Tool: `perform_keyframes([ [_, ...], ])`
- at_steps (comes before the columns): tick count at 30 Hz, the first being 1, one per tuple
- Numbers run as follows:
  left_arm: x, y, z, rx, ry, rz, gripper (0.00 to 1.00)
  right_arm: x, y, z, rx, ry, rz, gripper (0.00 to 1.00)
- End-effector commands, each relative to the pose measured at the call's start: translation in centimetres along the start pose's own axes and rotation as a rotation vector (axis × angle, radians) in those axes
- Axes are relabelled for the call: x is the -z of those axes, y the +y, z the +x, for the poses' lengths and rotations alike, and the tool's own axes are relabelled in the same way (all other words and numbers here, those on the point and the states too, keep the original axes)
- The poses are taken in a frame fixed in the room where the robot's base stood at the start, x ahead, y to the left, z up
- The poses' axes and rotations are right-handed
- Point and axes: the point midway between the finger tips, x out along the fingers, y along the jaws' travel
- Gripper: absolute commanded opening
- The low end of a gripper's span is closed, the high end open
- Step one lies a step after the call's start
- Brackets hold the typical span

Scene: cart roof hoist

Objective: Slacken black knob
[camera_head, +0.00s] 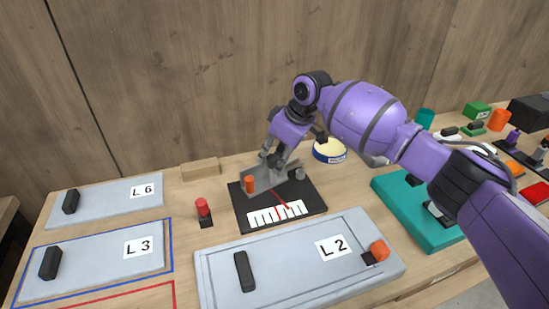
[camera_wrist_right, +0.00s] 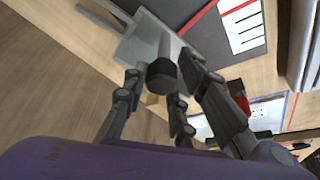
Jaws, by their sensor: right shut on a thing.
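The black knob (camera_wrist_right: 162,73) is a short dark cylinder on a grey shaft, seen in the right wrist view. My right gripper (camera_wrist_right: 165,80) has its fingers around it and is shut on it. In the head view my right gripper (camera_head: 277,160) reaches down from the right to the grey metal bracket (camera_head: 262,181) on a black base plate (camera_head: 240,211); there its fingers hide the knob. A red pointer (camera_head: 281,199) lies across the white scale (camera_head: 262,219) on the plate. My left gripper is not in view.
An orange knob (camera_head: 249,184) and a small grey knob (camera_head: 300,174) stand close to the gripper. A red-topped peg (camera_head: 203,208) stands left of the plate. The grey L2 panel (camera_head: 220,268) lies in front. A tape roll (camera_head: 329,151) and a teal block (camera_head: 405,205) are at right.

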Motion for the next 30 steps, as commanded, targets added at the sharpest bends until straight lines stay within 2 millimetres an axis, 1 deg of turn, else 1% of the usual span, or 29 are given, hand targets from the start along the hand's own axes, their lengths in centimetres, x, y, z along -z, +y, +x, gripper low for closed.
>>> perform_keyframes([
  [1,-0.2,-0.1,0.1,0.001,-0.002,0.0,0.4,0.0,0.5,0.0,-0.001,0.004,-0.016,0.0],
  [5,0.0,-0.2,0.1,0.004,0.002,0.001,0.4,0.0,0.6,-0.2,0.008,0.003,-0.047,0.0],
  [13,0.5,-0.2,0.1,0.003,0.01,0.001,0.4,0.0,0.7,-0.3,0.006,0.005,-0.048,0.0],
  [14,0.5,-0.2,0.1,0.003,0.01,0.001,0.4,0.0,0.7,-0.3,0.006,0.005,-0.048,0.29],
  [16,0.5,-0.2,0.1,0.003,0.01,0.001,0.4,0.1,0.6,-0.3,0.007,0.005,-0.048,0.38],
  [26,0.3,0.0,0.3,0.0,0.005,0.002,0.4,0.1,0.3,-0.3,0.014,0.004,-0.049,0.39],
  [29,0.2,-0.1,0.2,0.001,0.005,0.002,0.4,0.1,0.3,-1.2,0.013,0.005,-0.05,0.39],
  [30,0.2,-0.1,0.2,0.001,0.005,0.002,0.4,0.1,0.4,-1.8,0.013,0.006,-0.051,0.39],
])
